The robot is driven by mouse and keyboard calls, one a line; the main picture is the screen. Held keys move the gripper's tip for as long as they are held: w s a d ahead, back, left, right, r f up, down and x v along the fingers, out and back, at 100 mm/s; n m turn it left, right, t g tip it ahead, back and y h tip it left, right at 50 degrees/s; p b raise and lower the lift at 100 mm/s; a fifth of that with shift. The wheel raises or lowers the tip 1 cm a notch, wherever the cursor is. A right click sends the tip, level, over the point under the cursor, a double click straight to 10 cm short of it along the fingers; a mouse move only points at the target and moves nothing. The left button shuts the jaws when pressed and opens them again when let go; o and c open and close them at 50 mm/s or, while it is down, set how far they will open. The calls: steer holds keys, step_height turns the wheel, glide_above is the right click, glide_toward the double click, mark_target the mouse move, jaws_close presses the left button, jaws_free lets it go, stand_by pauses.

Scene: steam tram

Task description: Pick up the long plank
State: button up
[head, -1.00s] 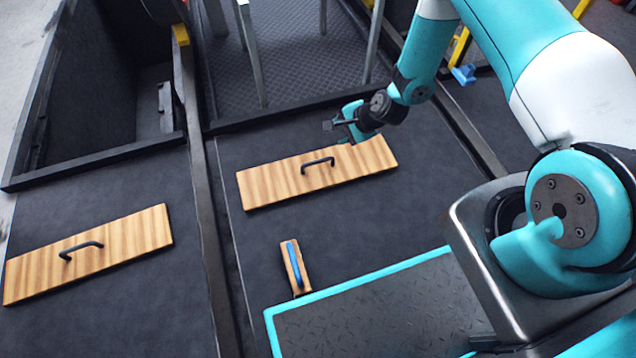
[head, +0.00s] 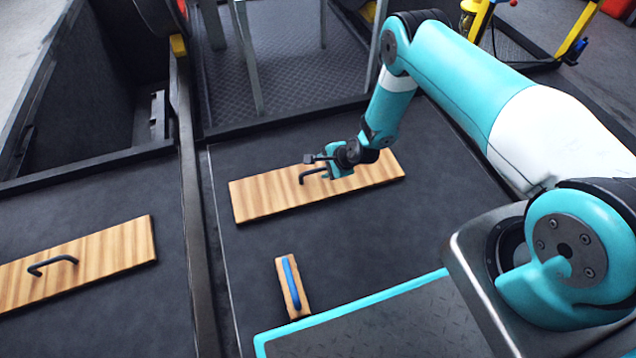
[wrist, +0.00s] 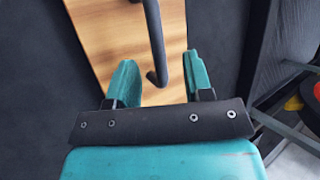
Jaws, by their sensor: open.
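A long wooden plank (head: 262,196) with a black bar handle (head: 306,176) lies flat on the dark floor in the middle of the head view. My gripper (head: 318,168) is over this plank, beside its handle, and hides part of the right half. In the wrist view the plank (wrist: 105,45) runs up the picture. The handle (wrist: 153,35) comes down so that its near end sits between the teal fingers of my open gripper (wrist: 160,78). The fingers do not hold it. A second, similar plank (head: 100,252) with a black handle lies at the left, cut by the frame edge.
A short wooden block with a blue handle (head: 291,281) lies in front of the middle plank, near my teal-edged base. A dark rail (head: 192,200) runs between the two planks. Grey metal legs (head: 247,60) stand on a textured plate behind. Dark floor around the planks is clear.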

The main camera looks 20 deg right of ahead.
mark_target(319, 169)
steer(key=b+x, duration=0.4)
steer(key=x, duration=0.1)
steer(key=shift+f, duration=0.2)
steer(key=shift+r, duration=0.15)
jaws_close()
